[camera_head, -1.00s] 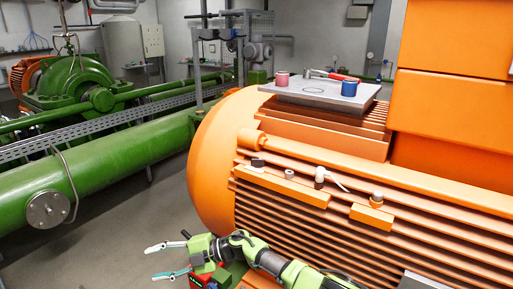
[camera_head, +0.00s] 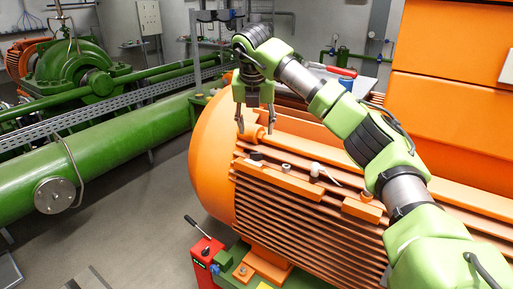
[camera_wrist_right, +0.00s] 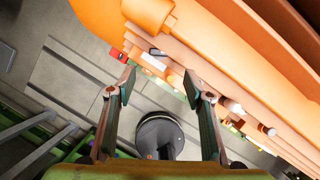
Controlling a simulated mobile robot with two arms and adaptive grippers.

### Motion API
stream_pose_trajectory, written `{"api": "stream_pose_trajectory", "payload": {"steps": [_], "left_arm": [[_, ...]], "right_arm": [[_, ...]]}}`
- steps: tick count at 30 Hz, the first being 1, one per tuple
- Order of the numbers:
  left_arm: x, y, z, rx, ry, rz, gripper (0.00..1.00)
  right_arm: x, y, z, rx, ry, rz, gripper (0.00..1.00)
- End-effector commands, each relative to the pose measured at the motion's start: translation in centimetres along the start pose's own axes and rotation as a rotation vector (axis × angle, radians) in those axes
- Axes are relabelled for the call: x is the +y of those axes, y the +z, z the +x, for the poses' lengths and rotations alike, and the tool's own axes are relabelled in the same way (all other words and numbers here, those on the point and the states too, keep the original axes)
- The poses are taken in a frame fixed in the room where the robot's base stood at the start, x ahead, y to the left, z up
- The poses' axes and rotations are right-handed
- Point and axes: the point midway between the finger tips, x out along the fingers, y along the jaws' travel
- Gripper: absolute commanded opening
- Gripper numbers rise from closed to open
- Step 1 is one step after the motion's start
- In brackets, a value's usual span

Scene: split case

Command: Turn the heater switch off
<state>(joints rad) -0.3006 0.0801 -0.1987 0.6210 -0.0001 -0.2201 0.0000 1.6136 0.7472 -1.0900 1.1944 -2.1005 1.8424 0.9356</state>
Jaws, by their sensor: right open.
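I cannot tell which is the heater switch. A red box with a black-knobbed lever (camera_head: 205,247) stands low at the left. My right gripper (camera_head: 256,130) points down, open and empty, just above the black knob in the head view. In the right wrist view its fingers (camera_wrist_right: 160,75) are spread apart. My left gripper is not in view.
A large green pipe (camera_head: 110,160) runs at the left. Bare floor (camera_head: 140,215) lies between pipe and motor.

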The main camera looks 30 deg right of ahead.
Motion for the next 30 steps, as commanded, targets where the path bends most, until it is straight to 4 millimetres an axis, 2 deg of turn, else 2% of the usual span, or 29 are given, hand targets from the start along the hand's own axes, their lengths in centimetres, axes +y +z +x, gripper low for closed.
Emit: {"api": "stream_pose_trajectory", "payload": {"steps": [9,15,21,29,30], "left_arm": [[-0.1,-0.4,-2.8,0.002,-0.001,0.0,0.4],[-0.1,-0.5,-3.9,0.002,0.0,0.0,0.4],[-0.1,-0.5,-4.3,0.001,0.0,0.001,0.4],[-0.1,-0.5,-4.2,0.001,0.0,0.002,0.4],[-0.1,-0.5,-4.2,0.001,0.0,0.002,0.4]], "right_arm": [[0.0,0.0,6.6,0.006,-0.001,-0.002,0.47],[0.1,-0.1,9.9,0.005,0.001,-0.001,0.47],[0.1,-0.1,11.5,0.003,0.004,-0.002,0.47],[0.1,-0.1,11.7,0.002,0.004,-0.002,0.47],[0.1,-0.1,11.7,0.002,0.004,-0.002,0.45]]}}
